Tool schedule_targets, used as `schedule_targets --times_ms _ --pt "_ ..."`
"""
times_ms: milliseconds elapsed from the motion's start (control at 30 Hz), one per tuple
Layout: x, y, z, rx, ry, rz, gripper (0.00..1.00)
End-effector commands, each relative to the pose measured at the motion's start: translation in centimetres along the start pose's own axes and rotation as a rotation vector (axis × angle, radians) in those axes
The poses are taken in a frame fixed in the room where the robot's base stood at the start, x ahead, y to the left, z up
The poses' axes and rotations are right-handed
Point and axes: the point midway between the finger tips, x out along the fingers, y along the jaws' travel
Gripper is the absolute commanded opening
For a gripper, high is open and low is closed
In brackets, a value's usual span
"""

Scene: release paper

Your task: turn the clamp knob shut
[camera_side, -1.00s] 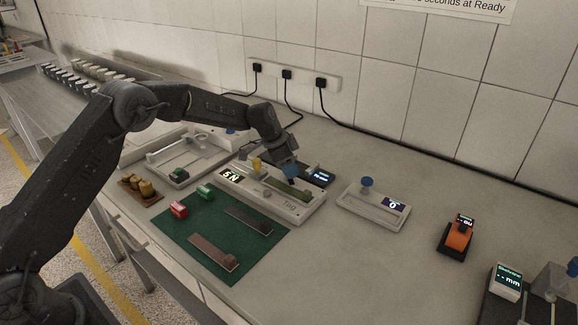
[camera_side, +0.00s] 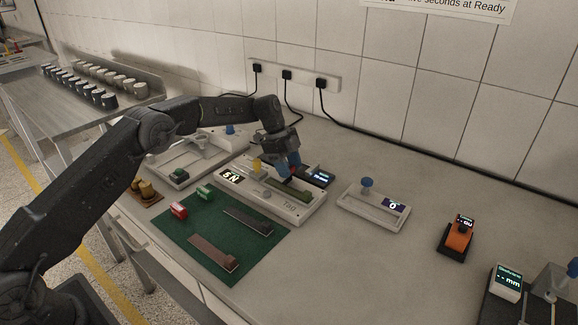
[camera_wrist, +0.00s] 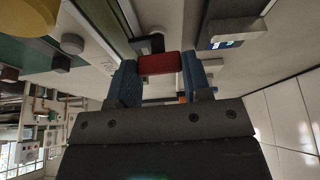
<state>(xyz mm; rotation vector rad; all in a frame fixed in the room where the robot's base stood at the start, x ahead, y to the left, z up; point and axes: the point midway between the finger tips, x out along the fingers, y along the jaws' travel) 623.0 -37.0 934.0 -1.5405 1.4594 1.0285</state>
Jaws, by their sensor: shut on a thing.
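My gripper (camera_side: 291,171) reaches down over the back of a white test fixture (camera_side: 307,214). Its blue fingers are shut on a red knob, which shows clearly between them in the wrist view (camera_wrist: 160,63). The red knob appears to be the clamp knob; it sits by a small dark part at the fixture's edge. In the side view the fingers hide most of it. A green strip (camera_side: 285,191) lies along the fixture, whose display (camera_side: 230,176) stands at its left end with a yellow part (camera_side: 257,163) near it. How far the knob is turned is not clear.
A dark display unit (camera_side: 317,177) stands close behind the fingers. A white device with a blue knob (camera_side: 366,183) is to the right. A green mat (camera_side: 205,250) with red and green blocks and strips lies in front.

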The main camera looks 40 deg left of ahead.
Motion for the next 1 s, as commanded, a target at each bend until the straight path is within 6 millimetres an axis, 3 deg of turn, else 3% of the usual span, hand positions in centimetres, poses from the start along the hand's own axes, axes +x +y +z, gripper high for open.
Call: schedule_targets --times_ms 700,733,1000 --pt "0.03 0.0 0.15 0.066 -0.003 0.028 0.21" --pt "0.03 0.0 0.15 0.066 -0.004 0.028 0.47" --pt "0.02 -0.02 0.07 0.064 -0.002 0.027 0.7"
